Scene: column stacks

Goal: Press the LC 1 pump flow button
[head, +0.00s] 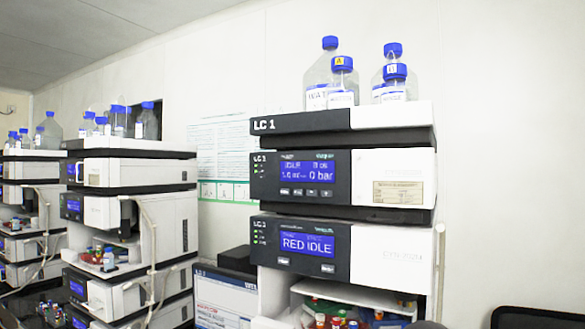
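The LC 1 stack (303,122) stands right of the middle in the head view, with "LC 1" on its top tray. Below the tray is the pump module (342,178). Its blue display (307,171) reads "IDLE" and "0 bar", with other small text blurred. A row of several small buttons (305,192) lies under the display; their labels are too small to read, so I cannot tell which is the flow button. My gripper is not in view.
Blue-capped bottles (341,75) stand on top of LC 1. A lower module (308,243) shows "RED IDLE", above an open bay with vials (340,321). Similar stacks (130,215) stand at the left. A dark screen or chair back (535,317) is at bottom right.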

